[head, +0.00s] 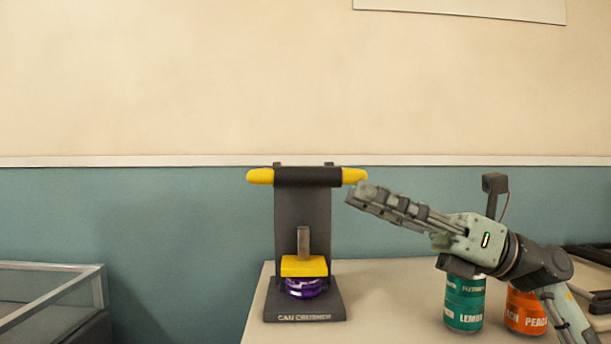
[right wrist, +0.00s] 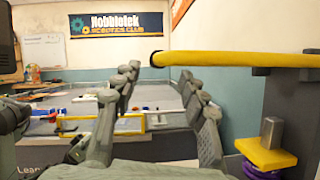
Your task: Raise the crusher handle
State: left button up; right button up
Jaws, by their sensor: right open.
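The can crusher (head: 315,220) is a dark grey upright stand on a base, standing on the pale table. Its handle (head: 262,176) is a level yellow bar with a black middle, across the top of the stand. Below are a yellow press block (head: 304,266) and a squashed purple can (head: 306,289). My right gripper (head: 357,193) is open and empty, its fingertips near the handle's right end; contact cannot be told. In the right wrist view, the yellow handle (right wrist: 235,59) comes in from the right, its end appearing just beyond the spread fingers (right wrist: 160,85). My left gripper is not in view.
A green can (head: 464,305) and an orange can (head: 525,312) stand on the table (head: 395,290) below my right arm. A glass-topped case (head: 50,300) is at the left. The wall is close behind the crusher. The right wrist view shows a cluttered table (right wrist: 150,95).

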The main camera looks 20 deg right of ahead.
aim_at(330, 184)
jog(key=x, duration=0.2)
jog(key=p+x, duration=0.1)
jog(key=x, duration=0.4)
jog(key=shift+s, duration=0.3)
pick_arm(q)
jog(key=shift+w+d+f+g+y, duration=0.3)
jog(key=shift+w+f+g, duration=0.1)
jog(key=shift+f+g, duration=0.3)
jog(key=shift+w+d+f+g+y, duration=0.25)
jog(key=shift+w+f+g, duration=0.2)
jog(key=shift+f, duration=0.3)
pick_arm(e)
jog(key=shift+w+a+r, duration=0.1)
jog(key=shift+w+a, duration=0.15)
jog(key=shift+a, duration=0.35)
grip_shut()
